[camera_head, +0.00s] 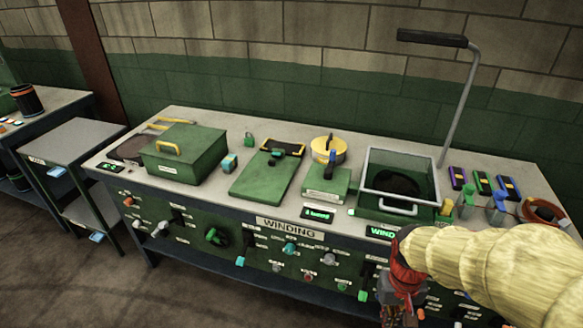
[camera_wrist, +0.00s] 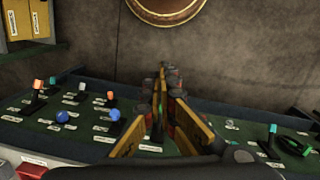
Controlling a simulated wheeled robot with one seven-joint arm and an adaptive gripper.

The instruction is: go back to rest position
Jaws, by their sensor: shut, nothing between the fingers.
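My gripper (camera_head: 402,303) is at the lower right of the head view, in front of the right part of the console's green front panel (camera_head: 265,252). My arm in its cream ribbed sleeve comes in from the right edge. In the wrist view my gripper (camera_wrist: 167,75) shows two yellow-edged fingers that meet at the tips, with nothing between them. The fingers hide part of the panel of knobs and switches (camera_wrist: 75,125) behind them. I cannot tell the exact gap between the fingers and the panel.
On the grey console top stand a green box (camera_head: 185,155), a green board (camera_head: 262,178), a yellow round pot (camera_head: 327,150), and a clear-walled bin (camera_head: 400,172). A tall bent handle (camera_head: 462,100) rises behind. Levers stick out of the panel. A grey side table (camera_head: 75,140) stands left.

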